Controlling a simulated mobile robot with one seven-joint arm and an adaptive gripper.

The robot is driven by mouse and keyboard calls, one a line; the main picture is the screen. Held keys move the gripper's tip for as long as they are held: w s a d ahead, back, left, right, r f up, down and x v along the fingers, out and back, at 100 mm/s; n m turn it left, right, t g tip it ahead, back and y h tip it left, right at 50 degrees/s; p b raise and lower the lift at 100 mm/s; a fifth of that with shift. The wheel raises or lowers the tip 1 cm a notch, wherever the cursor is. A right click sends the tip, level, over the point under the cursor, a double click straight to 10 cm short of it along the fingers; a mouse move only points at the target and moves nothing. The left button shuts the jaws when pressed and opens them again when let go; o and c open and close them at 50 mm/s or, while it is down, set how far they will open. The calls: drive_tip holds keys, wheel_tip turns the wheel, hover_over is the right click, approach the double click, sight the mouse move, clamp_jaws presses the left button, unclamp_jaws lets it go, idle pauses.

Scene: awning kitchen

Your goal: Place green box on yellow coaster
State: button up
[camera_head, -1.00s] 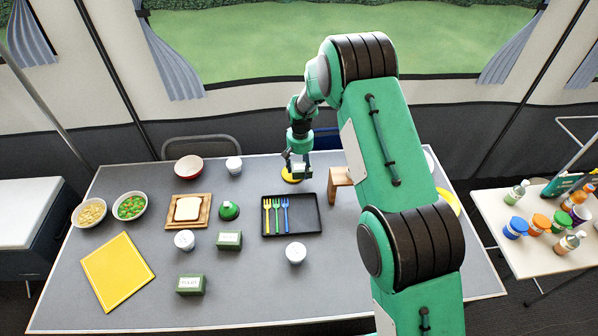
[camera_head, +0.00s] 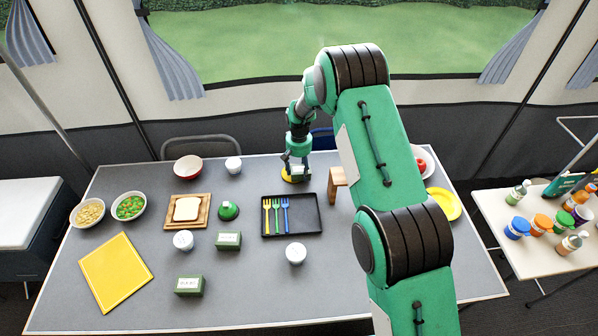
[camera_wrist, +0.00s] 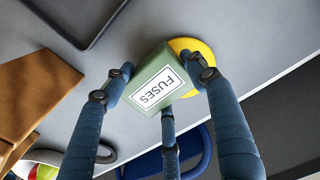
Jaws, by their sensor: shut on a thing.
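A green box labelled FUSES (camera_wrist: 158,80) is held between the fingers of my gripper (camera_wrist: 155,78) in the wrist view. In the head view my gripper (camera_head: 296,170) is at the far side of the table, over the yellow coaster (camera_head: 288,179). In the wrist view the yellow coaster (camera_wrist: 203,50) shows behind the box's upper right side, partly covered by the box and a finger. I cannot tell whether the box touches the coaster. Two other green boxes stand on the table, one near the middle (camera_head: 228,240) and one nearer the front (camera_head: 189,286).
A black tray with forks (camera_head: 310,229) lies in front of my gripper. A wooden stand (camera_head: 338,184) is to its right. A white cup (camera_head: 234,164) and a red bowl (camera_head: 188,167) are to its left. A blue chair (camera_head: 324,139) is behind the table.

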sight(299, 169)
drive_tip(key=shift+f, duration=0.2)
drive_tip(key=o, duration=1.2)
drive_tip(key=shift+o, duration=0.2)
wheel_tip(299, 169, up, 12)
drive_tip(key=p, duration=0.2)
drive_tip(key=shift+r, duration=0.15)
idle(0.4)
